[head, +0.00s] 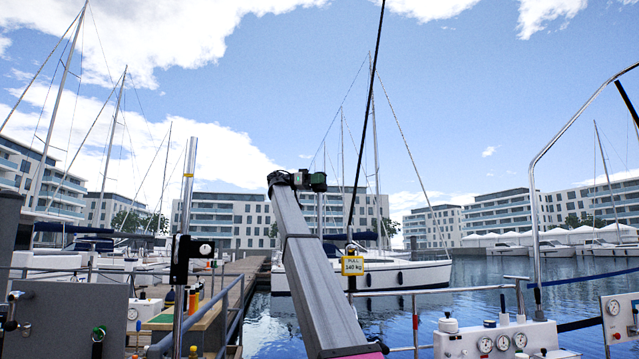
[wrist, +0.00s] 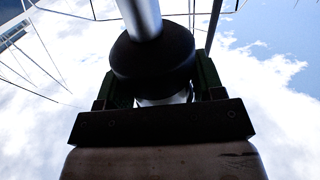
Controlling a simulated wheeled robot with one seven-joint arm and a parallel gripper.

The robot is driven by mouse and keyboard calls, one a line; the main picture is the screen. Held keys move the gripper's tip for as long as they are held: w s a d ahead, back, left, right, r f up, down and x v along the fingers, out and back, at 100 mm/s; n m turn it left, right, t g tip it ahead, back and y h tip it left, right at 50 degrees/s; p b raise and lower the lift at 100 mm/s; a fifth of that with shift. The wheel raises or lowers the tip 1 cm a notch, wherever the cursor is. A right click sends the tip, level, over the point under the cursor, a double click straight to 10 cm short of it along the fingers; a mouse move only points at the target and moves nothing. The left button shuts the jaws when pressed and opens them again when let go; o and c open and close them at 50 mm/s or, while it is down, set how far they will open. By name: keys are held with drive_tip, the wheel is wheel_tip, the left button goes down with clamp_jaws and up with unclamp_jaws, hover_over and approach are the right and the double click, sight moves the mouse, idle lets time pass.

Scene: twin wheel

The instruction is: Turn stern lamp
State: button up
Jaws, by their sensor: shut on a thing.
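The stern lamp, as I take it, is a dark round body (wrist: 152,58) with a pale lower part, joined to a bright metal pole (wrist: 140,16) in the wrist view. My gripper (wrist: 157,84) has one dark green finger on each side of it and is shut on it. In the head view my gripper (head: 318,182) is small and high, at the end of my raised grey arm. A thin upright pole shows just below it there. The lamp itself cannot be made out in the head view. Its turn angle cannot be told.
A dark rope with a yellow "PULL 140 kg" tag (head: 352,266) hangs right of my arm. A metal post with a black clamp (head: 180,260) stands left. White gauge panels (head: 495,341) and rails are at lower right. A white sailboat (head: 395,273) floats behind.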

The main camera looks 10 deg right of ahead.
drive_tip(key=o, duration=0.9)
drive_tip(key=v, duration=1)
drive_tip(key=shift+w+a, duration=0.1)
drive_tip(key=shift+a, duration=0.3)
